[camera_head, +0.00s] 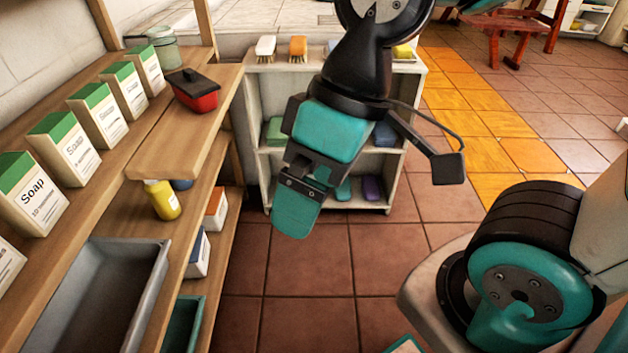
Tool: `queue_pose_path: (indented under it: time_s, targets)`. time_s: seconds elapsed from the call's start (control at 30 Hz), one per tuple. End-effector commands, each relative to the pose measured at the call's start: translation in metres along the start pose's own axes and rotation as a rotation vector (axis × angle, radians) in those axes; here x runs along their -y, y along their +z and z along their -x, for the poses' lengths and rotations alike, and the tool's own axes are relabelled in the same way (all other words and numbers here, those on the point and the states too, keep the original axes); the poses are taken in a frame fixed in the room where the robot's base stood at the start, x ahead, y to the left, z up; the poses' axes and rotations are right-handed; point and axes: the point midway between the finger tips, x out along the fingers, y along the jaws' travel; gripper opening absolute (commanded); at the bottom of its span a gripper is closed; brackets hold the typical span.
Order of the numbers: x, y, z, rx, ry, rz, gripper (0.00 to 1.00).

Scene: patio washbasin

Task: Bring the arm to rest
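My arm hangs down in the middle of the head view, in front of a low white shelf. My gripper (298,207) is at its lower end, with a teal fingertip pointing down over the tiled floor. The fingers overlap from this angle, so I cannot tell whether they are open or shut. Nothing shows held in the gripper. It appears apart from the shelves and the floor.
A wooden shelf unit (185,140) on the left holds several soap cartons (97,115), a red container (193,90), a yellow bottle (162,199) and a grey basin (95,300). The white shelf (255,58) holds brushes. The tiled floor (310,290) below is clear.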

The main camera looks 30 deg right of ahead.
Motion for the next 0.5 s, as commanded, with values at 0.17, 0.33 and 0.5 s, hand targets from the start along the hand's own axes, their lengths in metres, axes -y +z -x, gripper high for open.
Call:
queue_pose_path:
  time_s: [0.17,0.33,0.5]
  targets:
    - [0.0,-0.001,0.0,-0.001,-0.001,-0.002,0.99]
    - [0.005,-0.004,0.015,-0.002,-0.001,-0.003,0.99]
    - [0.018,-0.014,0.058,-0.003,-0.002,-0.004,0.99]
